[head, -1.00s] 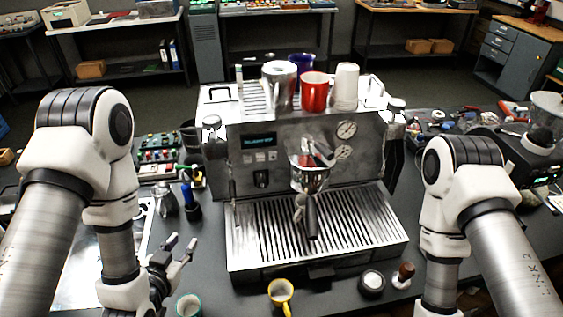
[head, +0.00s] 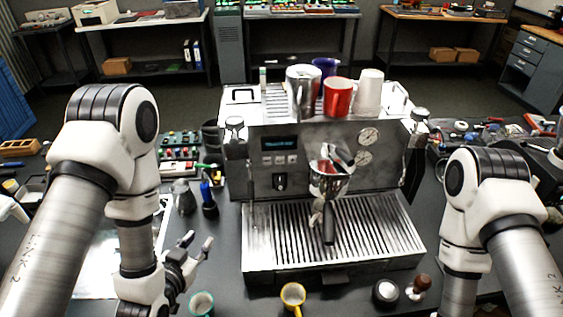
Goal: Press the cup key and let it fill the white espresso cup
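The espresso machine (head: 310,140) stands on the dark bench, with a lit display (head: 280,143) and a row of small keys (head: 280,160) on its front. Which key is the cup key is too small to tell. A portafilter (head: 329,222) sits at the group head, its handle pointing toward me over the slatted drip tray (head: 385,235). A white cup (head: 369,92) stands on the machine's top; I see no cup on the drip tray. My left gripper (head: 198,241) is open and empty, left of the drip tray. My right gripper is out of view below the frame.
A red cup (head: 338,98), a metal pitcher (head: 303,92) and a blue cup (head: 325,67) share the machine's top. A yellow cup (head: 292,297), a green cup (head: 201,303), a tamper (head: 418,288) and a round dark-rimmed item (head: 386,292) stand in front.

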